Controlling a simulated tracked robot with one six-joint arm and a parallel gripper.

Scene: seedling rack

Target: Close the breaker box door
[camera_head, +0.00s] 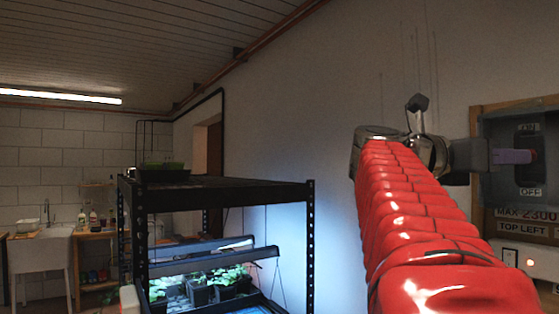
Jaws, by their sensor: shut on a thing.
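The grey breaker box (498,127) is on the right wall, cut off by the right edge of the picture. Its dark switch face carries ON above and OFF below. A purple lever (519,157) sticks out about midway between the two words. I cannot make out a separate door. My red arm rises from the lower right, and my dark gripper (483,156) is in front of the box at lever height. It appears shut on the purple lever's outer end. The fingertips are small and dark, so the exact contact is hard to see.
The box is on a wooden board (480,120) with labels below it, including "MAX 2300" (525,213). A white unit (526,259) with a lit orange button is lower down. A black rack (250,193) with seedlings stands left of my arm. A sink (40,247) is far left.

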